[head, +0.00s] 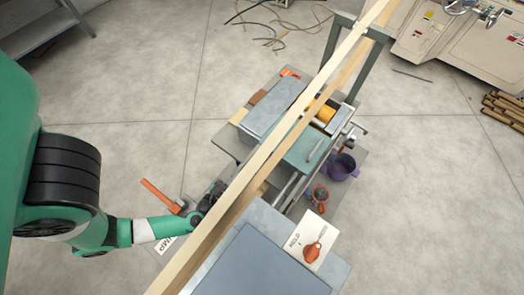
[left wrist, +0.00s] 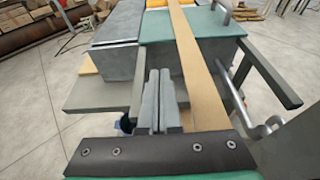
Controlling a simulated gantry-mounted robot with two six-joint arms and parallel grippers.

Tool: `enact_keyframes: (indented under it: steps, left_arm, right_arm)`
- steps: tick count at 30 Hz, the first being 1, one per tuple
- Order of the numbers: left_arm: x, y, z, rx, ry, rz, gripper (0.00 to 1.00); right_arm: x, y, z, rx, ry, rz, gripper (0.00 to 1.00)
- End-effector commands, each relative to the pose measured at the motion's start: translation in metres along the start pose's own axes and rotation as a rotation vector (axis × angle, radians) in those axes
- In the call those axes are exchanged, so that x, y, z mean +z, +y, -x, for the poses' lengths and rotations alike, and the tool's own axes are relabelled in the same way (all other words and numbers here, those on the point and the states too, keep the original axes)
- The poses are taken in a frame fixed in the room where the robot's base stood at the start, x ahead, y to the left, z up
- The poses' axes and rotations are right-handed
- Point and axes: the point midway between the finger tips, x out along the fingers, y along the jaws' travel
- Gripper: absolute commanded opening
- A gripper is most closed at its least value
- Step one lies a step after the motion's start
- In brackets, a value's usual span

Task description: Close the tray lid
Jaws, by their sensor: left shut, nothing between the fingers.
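A green lid-like panel (head: 303,152) with a bar handle (head: 315,149) covers the near end of the winder box. A grey-blue cover (head: 277,107) lies over the other side, and a yellow roller (head: 325,114) shows in the gap between them. I cannot tell for certain which panel is the tray lid. In the left wrist view the green panel (left wrist: 160,27) is ahead, with its handle (left wrist: 225,12) at upper right. My left gripper (head: 216,188) is shut and empty; its fingers (left wrist: 158,78) point toward the box's front, apart from the handle. My right gripper is out of view.
A long wooden beam (head: 283,138) runs diagonally over the machine, close beside my left gripper. A purple pot (head: 342,166) and a red-orange item (head: 319,194) stand to the right. A grey-blue table (head: 265,262) with a sign (head: 306,241) is at the bottom.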

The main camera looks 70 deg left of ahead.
Motion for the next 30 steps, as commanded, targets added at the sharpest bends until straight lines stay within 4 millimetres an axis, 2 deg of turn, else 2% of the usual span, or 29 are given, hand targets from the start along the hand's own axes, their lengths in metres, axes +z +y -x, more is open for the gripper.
enact_keyframes:
  steps: [7,13,18,23,30]
  left_arm:
    - [-0.002,0.003,-0.037,0.009,-0.001,-0.001,0.00]
    - [-0.002,0.002,-0.081,0.005,0.000,-0.002,0.00]
    - [0.009,0.001,-0.106,0.001,0.001,-0.003,0.00]
    - [0.012,0.001,-0.117,0.001,0.002,-0.003,0.00]
    - [0.012,0.001,-0.119,0.000,0.002,-0.003,0.00]
  right_arm:
    - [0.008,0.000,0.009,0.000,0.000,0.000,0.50]
    - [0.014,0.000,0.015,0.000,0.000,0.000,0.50]
    - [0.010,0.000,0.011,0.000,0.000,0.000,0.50]
    - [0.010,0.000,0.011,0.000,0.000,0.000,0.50]
    - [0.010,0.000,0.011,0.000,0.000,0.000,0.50]
